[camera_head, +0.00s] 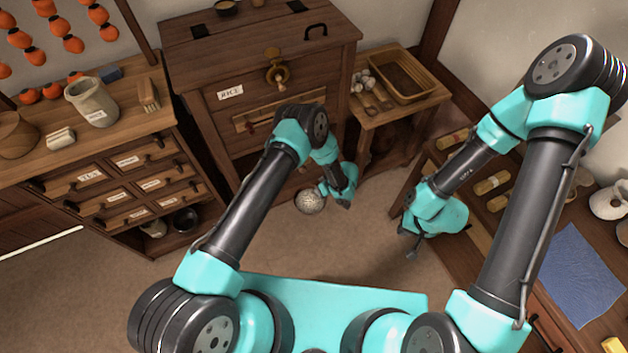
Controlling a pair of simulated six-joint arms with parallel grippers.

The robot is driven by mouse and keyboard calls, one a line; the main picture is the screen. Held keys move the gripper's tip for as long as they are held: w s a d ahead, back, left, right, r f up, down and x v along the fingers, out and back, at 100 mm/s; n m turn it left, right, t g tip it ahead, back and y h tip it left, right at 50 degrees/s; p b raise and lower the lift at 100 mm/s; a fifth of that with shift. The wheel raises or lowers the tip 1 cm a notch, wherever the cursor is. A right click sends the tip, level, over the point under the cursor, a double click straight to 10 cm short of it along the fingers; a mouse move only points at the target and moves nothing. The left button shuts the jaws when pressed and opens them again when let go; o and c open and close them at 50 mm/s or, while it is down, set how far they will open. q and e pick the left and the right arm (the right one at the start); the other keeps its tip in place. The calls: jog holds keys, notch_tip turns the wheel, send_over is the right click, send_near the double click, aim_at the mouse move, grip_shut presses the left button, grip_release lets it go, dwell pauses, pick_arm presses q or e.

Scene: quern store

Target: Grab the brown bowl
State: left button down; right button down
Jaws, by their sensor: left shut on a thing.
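My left gripper (336,196) is low in front of the tall wooden chest, shut on a pale, speckled round thing (309,203) at its left side. I cannot tell whether this is a bowl or a ball. A brown, rounded vessel (16,136) stands on the left counter, partly cut off by the picture edge and far from both grippers. A small dark bowl (227,8) sits on top of the chest, and another dark bowl (185,220) is on the low left shelf. My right gripper (411,243) points down beside the right-hand bench; its finger gap is unclear.
The left counter (135,119) holds a grey jug (92,102) and a wooden brush. A stand (412,108) with a tray is at the back. The right bench (520,225) carries yellow rolls, a blue cloth (570,275) and white pottery. Floor between is clear.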

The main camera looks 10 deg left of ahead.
pick_arm(q)
jog(key=shift+s+d, duration=0.35)
jog(key=shift+s, duration=0.2)
jog(key=shift+s+d, duration=0.3)
jog(key=shift+s, duration=0.2)
